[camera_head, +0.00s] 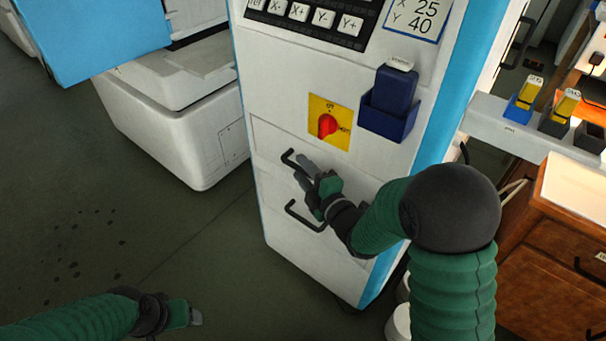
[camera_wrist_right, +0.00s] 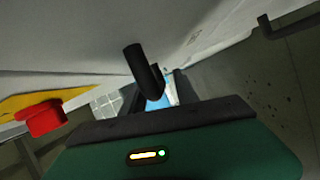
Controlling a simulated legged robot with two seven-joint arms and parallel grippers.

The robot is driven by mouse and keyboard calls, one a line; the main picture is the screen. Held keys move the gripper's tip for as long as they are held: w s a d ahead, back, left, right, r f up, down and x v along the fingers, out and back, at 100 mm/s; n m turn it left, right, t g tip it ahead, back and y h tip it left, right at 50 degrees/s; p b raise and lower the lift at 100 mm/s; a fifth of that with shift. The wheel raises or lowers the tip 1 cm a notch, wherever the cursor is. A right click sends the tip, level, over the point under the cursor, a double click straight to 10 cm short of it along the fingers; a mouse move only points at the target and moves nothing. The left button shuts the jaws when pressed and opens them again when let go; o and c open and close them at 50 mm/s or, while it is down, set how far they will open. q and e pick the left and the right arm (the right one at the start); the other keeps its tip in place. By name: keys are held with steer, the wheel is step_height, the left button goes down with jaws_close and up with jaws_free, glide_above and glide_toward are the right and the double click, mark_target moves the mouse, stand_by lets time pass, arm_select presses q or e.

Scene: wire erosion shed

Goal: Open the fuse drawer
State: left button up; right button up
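The white machine cabinet (camera_head: 275,240) has two drawer fronts, one above the other, each with a black bar handle. I read no label telling which is the fuse drawer. Both drawers look closed. My right gripper (camera_head: 304,172) is at the upper handle (camera_head: 288,157), its fingers apart on either side of the bar. In the right wrist view the handle (camera_wrist_right: 143,70) stands between the fingers; whether they touch it I cannot tell. The lower handle (camera_head: 303,218) is free, just below the gripper. My left gripper (camera_head: 194,317) is low at the left, far from the cabinet, its fingertips unclear.
A red rotary switch on a yellow plate (camera_head: 343,136) sits above the upper drawer. A dark blue holder (camera_head: 388,122) juts out to its right. A wooden drawer unit (camera_head: 560,250) stands at the right. The floor (camera_head: 150,235) in front and left is clear.

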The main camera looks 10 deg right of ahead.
steer(key=shift+c, duration=0.2)
steer(key=c, duration=0.7)
jaws_close()
steer(key=shift+f, duration=0.15)
stand_by(0.5)
